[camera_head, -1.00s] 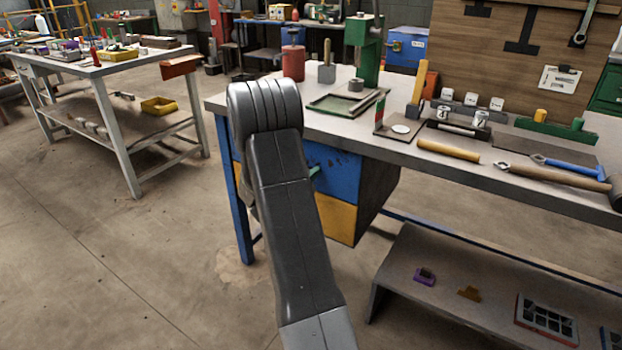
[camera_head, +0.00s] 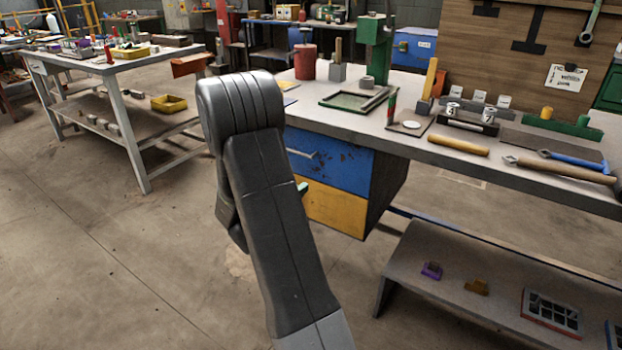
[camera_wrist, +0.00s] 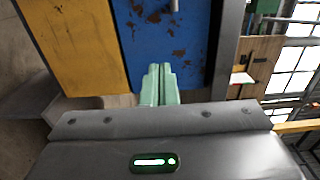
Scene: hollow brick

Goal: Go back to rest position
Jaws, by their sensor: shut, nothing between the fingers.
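My gripper (camera_wrist: 159,84) shows in the wrist view with its two pale green fingers together and nothing between them. It points toward the blue drawer (camera_wrist: 165,40) and the yellow drawer (camera_wrist: 75,40) of the workbench, which appear turned sideways there. In the head view my arm hides most of the gripper; only a small green bit shows beside the arm, in front of the drawers. The blue drawer (camera_head: 325,165) and the yellow drawer (camera_head: 335,208) both look closed.
The workbench top (camera_head: 350,115) holds a green press (camera_head: 376,55), a red can (camera_head: 305,62), a hammer (camera_head: 560,172) and other tools. A low shelf (camera_head: 430,250) with small parts stands at right. A white-legged table (camera_head: 130,68) stands at left. The floor (camera_head: 100,250) between is clear.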

